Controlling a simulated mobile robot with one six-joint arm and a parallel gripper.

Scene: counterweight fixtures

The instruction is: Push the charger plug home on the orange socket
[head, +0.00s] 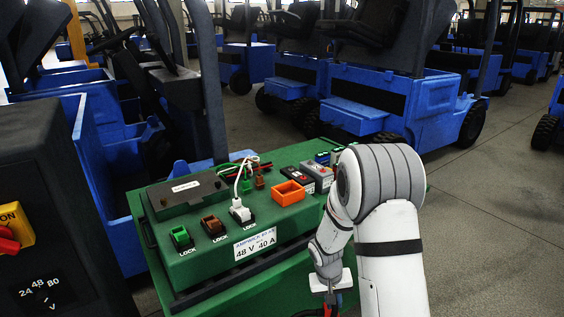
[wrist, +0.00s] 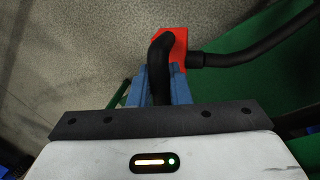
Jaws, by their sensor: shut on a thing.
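My gripper (head: 330,288) is low in front of the green charger cabinet, partly cut off by the lower edge of the head view. In the wrist view its blue fingers (wrist: 146,88) are shut on the charger plug (wrist: 178,45), which has a red-orange body and a black curved part between the fingers. A black cable runs from it to the right. The plug's front end is hard to make out. An orange open-topped housing (head: 288,193) sits on the cabinet top, apart from the gripper and above it in the picture. I cannot tell whether it is the orange socket.
The green cabinet (head: 205,264) carries green (head: 181,238), brown (head: 213,228) and white (head: 241,212) connectors marked LOCK, and grey-and-black blocks (head: 318,175). A dark switch panel (head: 50,190) stands at left. Blue forklifts (head: 390,100) stand behind. Floor at right is clear.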

